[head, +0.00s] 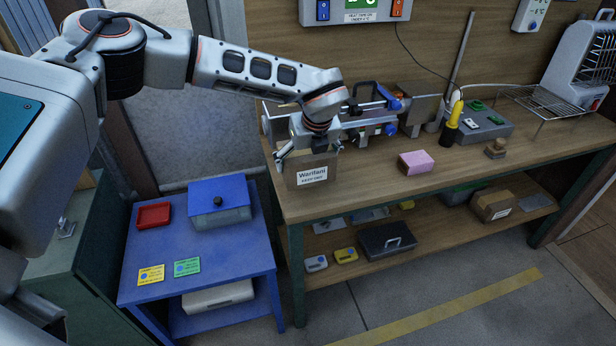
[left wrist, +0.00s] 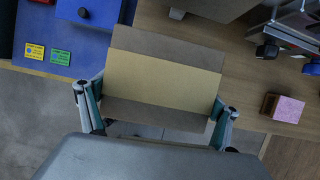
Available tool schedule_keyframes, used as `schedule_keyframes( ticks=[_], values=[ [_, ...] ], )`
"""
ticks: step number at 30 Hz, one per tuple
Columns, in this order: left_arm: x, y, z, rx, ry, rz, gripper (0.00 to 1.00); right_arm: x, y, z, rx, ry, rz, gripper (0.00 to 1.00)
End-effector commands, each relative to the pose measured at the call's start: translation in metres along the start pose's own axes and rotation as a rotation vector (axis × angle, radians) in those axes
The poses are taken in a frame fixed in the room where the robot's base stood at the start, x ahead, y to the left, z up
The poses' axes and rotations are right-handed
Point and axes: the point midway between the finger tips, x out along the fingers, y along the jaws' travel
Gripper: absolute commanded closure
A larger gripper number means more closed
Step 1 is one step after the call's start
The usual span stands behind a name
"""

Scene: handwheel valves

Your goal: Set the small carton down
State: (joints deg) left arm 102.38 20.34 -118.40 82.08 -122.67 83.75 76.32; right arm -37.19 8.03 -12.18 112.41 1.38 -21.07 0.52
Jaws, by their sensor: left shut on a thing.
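The small carton (head: 312,176) is brown cardboard with a white label reading "Warifani". My left gripper (head: 307,150) is shut on it from above, with one finger showing at its left side in the head view. In the left wrist view the carton (left wrist: 165,75) fills the space between the two fingers. In the head view it appears at the left end of the wooden workbench (head: 370,190); I cannot tell whether its underside touches the top. My right gripper is not in view.
A pink block (head: 416,162) lies on the bench to the right, with clear wood between. A vise-like fixture (head: 370,112) stands behind. A lower blue table (head: 225,260) at left bears a red tray (head: 154,215), a blue box (head: 219,205) and yellow and green cards.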

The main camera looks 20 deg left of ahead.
Motion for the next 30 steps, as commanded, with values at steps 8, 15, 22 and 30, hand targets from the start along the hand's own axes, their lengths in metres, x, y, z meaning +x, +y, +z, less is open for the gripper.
schedule_keyframes(
  ticks=[8, 15, 22, 30],
  values=[
    [0.02, -0.001, -0.008, -0.001, -0.001, -0.001, 0.39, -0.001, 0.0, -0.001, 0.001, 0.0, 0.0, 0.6],
    [0.049, -0.001, -0.02, 0.001, -0.001, -0.001, 0.39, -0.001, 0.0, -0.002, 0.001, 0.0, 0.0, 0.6],
    [0.056, -0.001, -0.023, 0.0, -0.001, -0.002, 0.39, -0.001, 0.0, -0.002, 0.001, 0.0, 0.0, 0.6],
    [0.057, 0.0, -0.023, 0.001, 0.0, -0.001, 0.0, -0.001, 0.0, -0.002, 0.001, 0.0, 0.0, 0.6]
  ],
)
